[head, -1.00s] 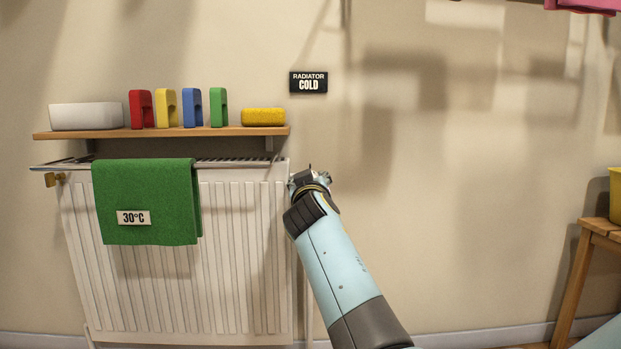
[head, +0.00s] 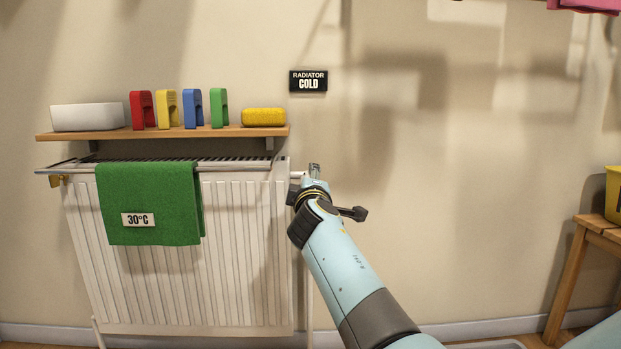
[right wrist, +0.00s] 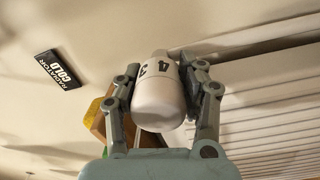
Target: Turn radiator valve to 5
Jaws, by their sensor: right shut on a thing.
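The radiator (head: 240,265) stands against the wall on the left of the head view. Its white valve knob (right wrist: 158,95) fills the middle of the right wrist view, with a 4 and part of another numeral showing on its side. My right gripper (right wrist: 160,100) has a finger on each side of the knob and is shut on it. In the head view my right gripper (head: 313,180) is at the radiator's upper right corner, where the wrist mostly hides the knob. A black sign (head: 308,81) above reads "RADIATOR COLD". My left gripper is not in view.
A green towel (head: 150,200) tagged 30°C hangs over the radiator. A wooden shelf (head: 165,133) above holds a white box, several coloured clips and a yellow sponge. A wooden stool (head: 590,235) with a yellow container (head: 613,195) stands at right. The wall between is clear.

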